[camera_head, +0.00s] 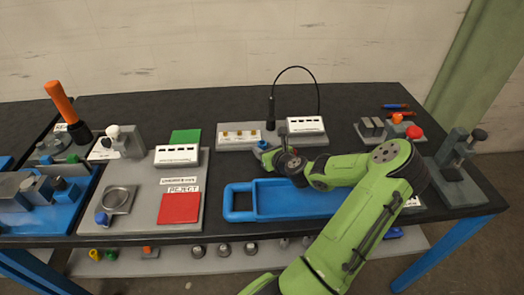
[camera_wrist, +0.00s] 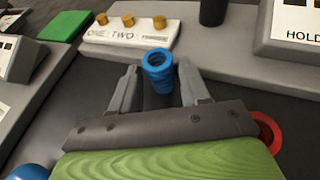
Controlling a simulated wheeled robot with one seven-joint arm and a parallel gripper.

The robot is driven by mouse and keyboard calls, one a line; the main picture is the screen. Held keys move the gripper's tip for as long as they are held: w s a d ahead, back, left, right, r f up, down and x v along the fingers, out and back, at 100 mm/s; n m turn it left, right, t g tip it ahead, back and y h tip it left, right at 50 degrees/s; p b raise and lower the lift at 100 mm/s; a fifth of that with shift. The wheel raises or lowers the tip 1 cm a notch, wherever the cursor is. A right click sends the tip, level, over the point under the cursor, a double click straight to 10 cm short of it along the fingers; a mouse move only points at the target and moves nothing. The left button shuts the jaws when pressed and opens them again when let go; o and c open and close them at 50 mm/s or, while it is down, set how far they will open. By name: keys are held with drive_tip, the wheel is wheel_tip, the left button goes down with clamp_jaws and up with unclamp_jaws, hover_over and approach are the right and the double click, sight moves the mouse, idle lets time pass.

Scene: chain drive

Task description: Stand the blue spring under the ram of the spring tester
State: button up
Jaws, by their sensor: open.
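The blue spring (camera_wrist: 158,66) shows in the wrist view as a short coil, end rings toward me, between the fingertips. My gripper (camera_wrist: 159,78) is open, one finger on each side of it, with dark gaps between. I cannot tell whether the spring stands on the surface. In the head view my gripper (camera_head: 266,152) is behind the blue tray, and a bit of blue (camera_head: 262,145) shows there. A grey upright stand with a dark knob (camera_head: 455,160) at the far right may be the spring tester; I cannot tell for sure.
The blue tray (camera_head: 241,214) lies in front of my gripper. Behind is a grey board with yellow pegs (camera_wrist: 129,20), a black cylinder (camera_wrist: 213,12) and a display box (camera_wrist: 292,28). A red ring (camera_wrist: 267,132) is right of my gripper. A red pad (camera_head: 180,208) lies left.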

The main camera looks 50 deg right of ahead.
clamp_jaws()
wheel_tip(320, 180, up, 10)
drive_tip(key=p, duration=0.4)
